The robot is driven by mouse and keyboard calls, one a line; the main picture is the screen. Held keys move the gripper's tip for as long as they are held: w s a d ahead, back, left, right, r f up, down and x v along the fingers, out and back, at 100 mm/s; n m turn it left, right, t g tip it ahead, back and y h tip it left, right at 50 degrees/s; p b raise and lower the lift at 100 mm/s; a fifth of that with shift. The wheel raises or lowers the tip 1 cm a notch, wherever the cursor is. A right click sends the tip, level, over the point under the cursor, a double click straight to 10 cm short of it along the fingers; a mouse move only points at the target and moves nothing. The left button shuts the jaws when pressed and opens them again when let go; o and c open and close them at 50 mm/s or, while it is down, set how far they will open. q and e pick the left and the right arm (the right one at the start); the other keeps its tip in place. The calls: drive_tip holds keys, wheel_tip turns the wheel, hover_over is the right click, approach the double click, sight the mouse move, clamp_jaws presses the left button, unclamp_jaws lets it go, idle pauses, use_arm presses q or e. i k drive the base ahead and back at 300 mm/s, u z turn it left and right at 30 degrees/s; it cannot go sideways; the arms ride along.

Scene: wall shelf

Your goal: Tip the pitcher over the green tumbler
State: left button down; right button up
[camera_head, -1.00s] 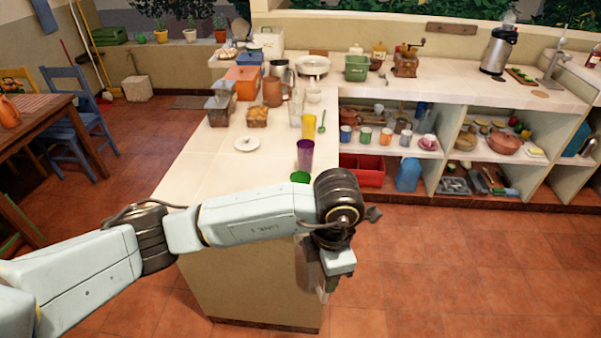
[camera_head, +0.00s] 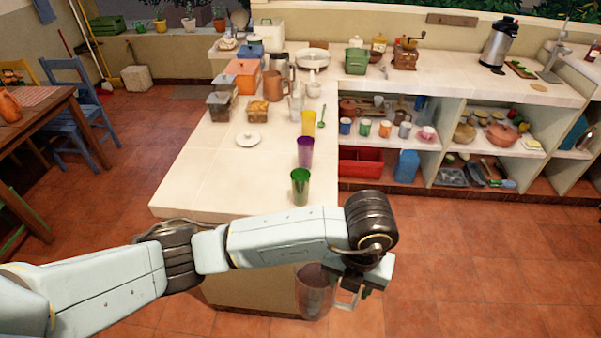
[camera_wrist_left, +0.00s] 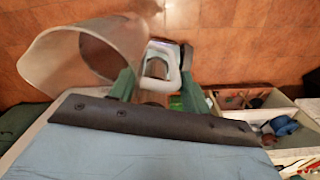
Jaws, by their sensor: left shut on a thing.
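The green tumbler (camera_head: 300,187) stands upright near the front end of the white counter, in the head view. My left gripper (camera_head: 350,290) is past the counter's near end, lower in the picture than the tumbler. It is shut on the handle of the clear pitcher (camera_head: 313,291), which hangs apart from the tumbler in front of the counter's end panel. In the left wrist view the pitcher's wide rim (camera_wrist_left: 82,52) is at upper left, and its pale handle is between the fingers (camera_wrist_left: 155,85). My right gripper is not in view.
A purple tumbler (camera_head: 305,152) and a yellow tumbler (camera_head: 309,122) stand in line behind the green one. A white lid (camera_head: 249,140) lies to their left. The counter's front left (camera_head: 215,185) is clear. Shelves with mugs and a red bin (camera_head: 360,163) are at right.

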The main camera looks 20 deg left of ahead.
sight(299, 178)
drive_tip(key=i, duration=1)
